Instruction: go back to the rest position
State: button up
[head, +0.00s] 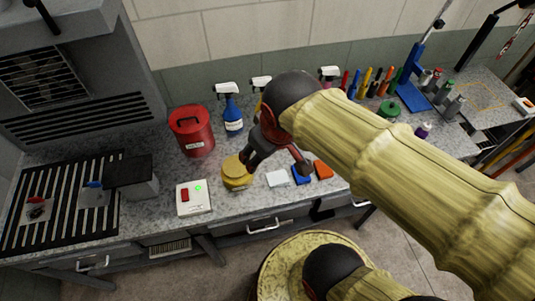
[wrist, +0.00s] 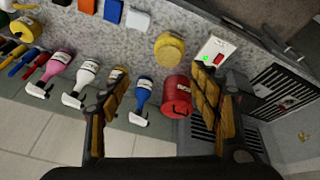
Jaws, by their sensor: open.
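My gripper (head: 277,150) is above the workbench in the head view, at the end of my yellow arm. Its two fingers are spread wide apart. In the wrist view the gripper (wrist: 165,105) is also open, with nothing between its padded fingers but the bench below. A yellow lidded pot (head: 236,173) stands just left of the gripper in the head view. It also shows in the wrist view (wrist: 169,47). A red canister (head: 192,132) stands further left and back.
Spray bottles (head: 232,116) line the wall, partly hidden by my arm. A white box with red and green buttons (head: 193,198) lies near the front edge. White, blue and orange blocks (head: 323,170) lie right of the pot. A slatted grate (head: 60,205) is at the left.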

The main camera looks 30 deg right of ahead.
jog(key=shift+s+a+r+m+t+y, duration=0.15)
jog(key=shift+s+a+r+m+t, duration=0.15)
jog(key=shift+s+r+m, duration=0.3)
jog(key=shift+s+a+r+m+t+y, duration=0.2)
jog(key=shift+s+r+m+t, duration=0.15)
jog(key=shift+s, duration=0.3)
notch_tip(320, 180, down, 12)
jog(key=b, duration=1.1)
jog(key=shift+b, duration=0.4)
jog(key=shift+r, duration=0.15)
